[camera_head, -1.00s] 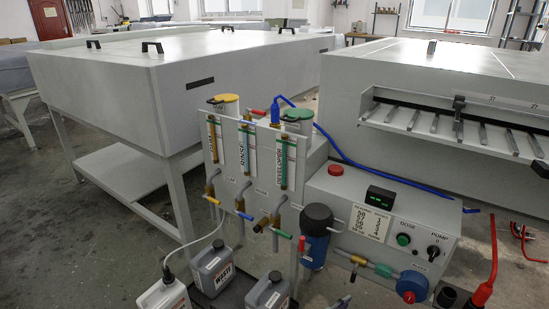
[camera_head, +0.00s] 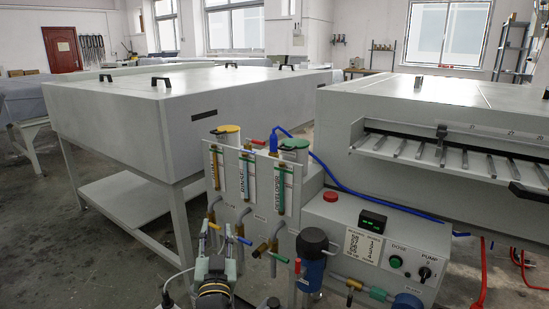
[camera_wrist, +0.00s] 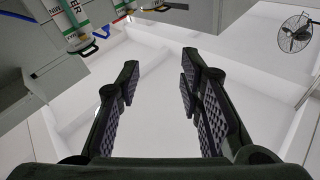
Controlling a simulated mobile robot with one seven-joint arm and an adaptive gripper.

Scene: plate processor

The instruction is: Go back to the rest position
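My gripper (camera_head: 216,245) stands at the bottom of the head view, fingers pointing up, in front of the plate processor's dosing panel. In the wrist view my gripper (camera_wrist: 160,62) is open, its two padded fingers apart with nothing between them. Behind the fingers are the white ceiling and walls. The cylinders on the panel show at the top left of the wrist view, upside down. In the head view my gripper and wrist hide the bottles on the floor and part of the lower valves.
The dosing panel (camera_head: 262,165) carries several labelled cylinders and coloured valves. A control box (camera_head: 345,205) with a red button stands to its right. A large grey cabinet (camera_head: 120,110) is at left and the plate processor (camera_head: 420,100) at right. Open floor (camera_head: 40,240) lies at lower left.

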